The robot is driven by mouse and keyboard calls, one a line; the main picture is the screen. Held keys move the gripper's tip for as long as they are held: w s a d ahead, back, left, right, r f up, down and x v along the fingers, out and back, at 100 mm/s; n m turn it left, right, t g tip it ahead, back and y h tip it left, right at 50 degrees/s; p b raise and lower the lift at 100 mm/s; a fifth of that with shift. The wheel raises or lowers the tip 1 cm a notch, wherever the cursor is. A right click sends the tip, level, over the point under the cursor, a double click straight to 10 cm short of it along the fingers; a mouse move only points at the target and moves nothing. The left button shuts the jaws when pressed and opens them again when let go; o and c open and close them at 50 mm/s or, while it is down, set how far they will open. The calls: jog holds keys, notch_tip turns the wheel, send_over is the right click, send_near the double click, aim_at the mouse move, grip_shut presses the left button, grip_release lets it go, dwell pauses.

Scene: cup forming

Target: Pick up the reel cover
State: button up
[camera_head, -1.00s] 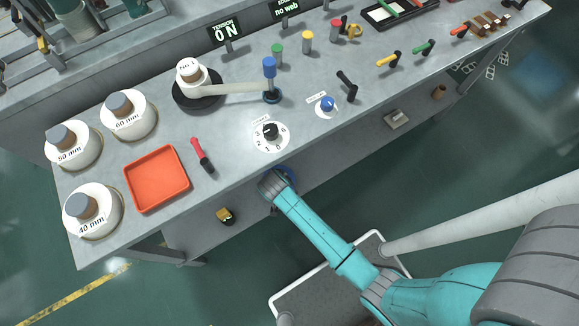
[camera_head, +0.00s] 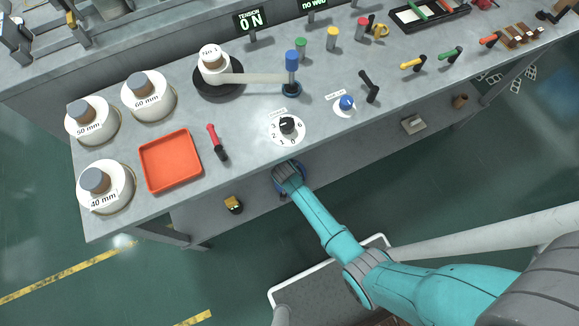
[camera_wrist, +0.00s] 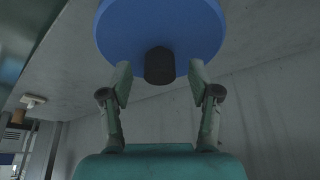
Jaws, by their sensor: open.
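The blue disc (camera_wrist: 160,25) with a black knob (camera_wrist: 160,66) at its centre, which I take for the reel cover, fills the top of the wrist view. It is close to a grey panel. My gripper (camera_wrist: 160,76) is open, with one finger on each side of the knob and a gap to each. I cannot tell whether the fingertips touch the disc. In the head view only a thin blue edge of the disc (camera_head: 303,176) shows at the bench front, below the numbered dial. My wrist hides the rest of it and the fingers.
The bench top (camera_head: 235,185) overhangs above my gripper. A numbered dial (camera_head: 287,126), red-handled tool (camera_head: 216,142), orange tray (camera_head: 170,160) and several white reels stand on it. A black-and-yellow item (camera_head: 233,204) is on the bench front. Open floor lies in front.

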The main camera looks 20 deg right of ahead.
jog(key=shift+w+d+f, duration=0.1)
jog(key=shift+w+f, duration=0.1)
jog(key=shift+f, duration=0.35)
grip_shut()
jog(key=shift+r, duration=0.1)
